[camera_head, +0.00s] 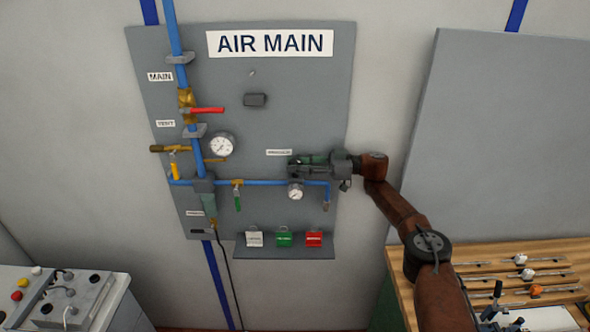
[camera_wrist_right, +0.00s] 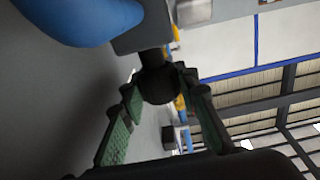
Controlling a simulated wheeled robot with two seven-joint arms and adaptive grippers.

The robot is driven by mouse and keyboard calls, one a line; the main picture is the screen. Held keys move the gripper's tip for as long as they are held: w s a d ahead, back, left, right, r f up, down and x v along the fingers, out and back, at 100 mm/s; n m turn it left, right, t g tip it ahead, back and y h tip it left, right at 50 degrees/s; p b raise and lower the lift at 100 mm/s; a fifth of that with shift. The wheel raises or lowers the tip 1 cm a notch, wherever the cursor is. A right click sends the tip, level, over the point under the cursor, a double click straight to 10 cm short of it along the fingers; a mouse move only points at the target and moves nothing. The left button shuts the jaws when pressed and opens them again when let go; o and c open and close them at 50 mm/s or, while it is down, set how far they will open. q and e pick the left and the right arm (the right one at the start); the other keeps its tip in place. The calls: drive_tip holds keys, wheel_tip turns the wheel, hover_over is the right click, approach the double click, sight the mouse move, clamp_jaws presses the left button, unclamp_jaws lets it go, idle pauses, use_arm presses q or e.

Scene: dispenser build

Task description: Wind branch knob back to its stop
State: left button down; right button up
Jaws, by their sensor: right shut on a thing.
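The branch knob (camera_wrist_right: 158,86) shows in the wrist view as a dark round knob below a grey regulator body (camera_wrist_right: 143,32). My right gripper (camera_wrist_right: 159,90) has its green-padded fingers on both sides of it and is shut on it. In the head view my right gripper (camera_head: 300,165) reaches in from the right, just above the blue branch pipe (camera_head: 265,183), and hides the knob. A round gauge (camera_head: 295,193) sits just below the gripper. My left gripper is not in view.
The grey AIR MAIN panel (camera_head: 300,90) carries a red-handled valve (camera_head: 207,110), a larger gauge (camera_head: 221,145) and a green-handled valve (camera_head: 238,201). Coloured tags (camera_head: 284,238) sit along the lower shelf. A wooden bench (camera_head: 550,252) stands at right, a grey cabinet (camera_head: 105,305) at lower left.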

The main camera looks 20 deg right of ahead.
drive_tip(key=shift+r, duration=0.2)
drive_tip(key=o, duration=1.2)
drive_tip(key=shift+f, duration=0.1)
drive_tip(key=shift+d, duration=0.1)
